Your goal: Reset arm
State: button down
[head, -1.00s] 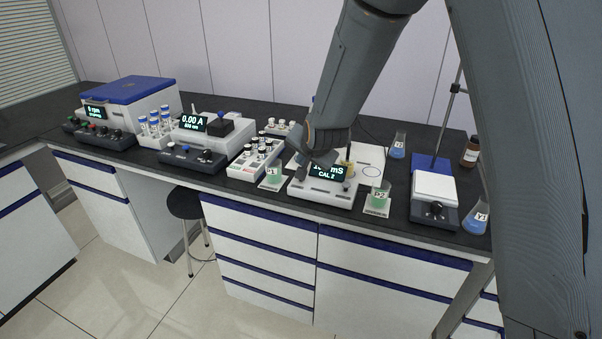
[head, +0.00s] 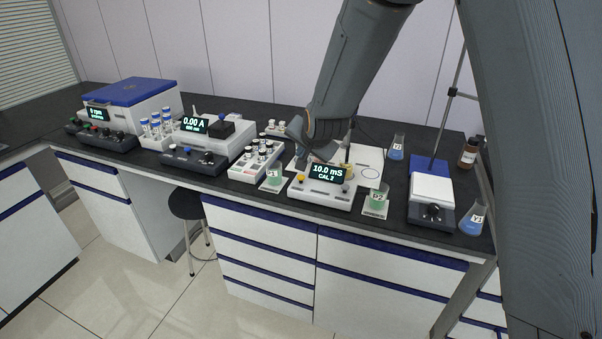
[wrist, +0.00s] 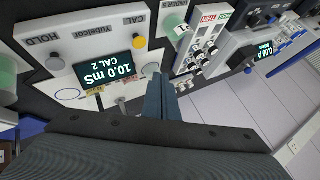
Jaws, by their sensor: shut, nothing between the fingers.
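My arm reaches over the bench from the upper right in the head view. My gripper (head: 300,160) is behind and above the left part of the conductivity meter (head: 320,197), partly hidden by my wrist. In the wrist view my gripper (wrist: 157,82) is shut and empty, its fingers together beside the meter's yellow button. The white meter (wrist: 75,45) shows "10.0 mS" and "CAL 2" on its screen in both views. I cannot tell the exact gap between the fingers and the meter.
Beakers with green liquid stand left (head: 274,177) and right (head: 378,196) of the meter. A vial rack (head: 255,161) is to the left. A stirrer (head: 432,195) and blue flasks (head: 397,148) stand to the right. A photometer (head: 213,135) and centrifuge (head: 135,97) are farther left.

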jog(key=s+d+n+g+h, duration=0.1)
jog(key=s+d+n+g, duration=0.1)
jog(key=s+d, duration=0.4)
jog(key=s+d+n+g, duration=0.2)
jog(key=s+d, duration=0.5)
jog(key=s, duration=0.8)
jog(key=s+d+f+n+g+h, duration=0.1)
jog(key=s+d+g, duration=0.2)
jog(key=s+d, duration=0.3)
jog(key=s, duration=0.4)
jog(key=shift+s+d+n+h, duration=0.3)
jog(key=shift+n, duration=0.1)
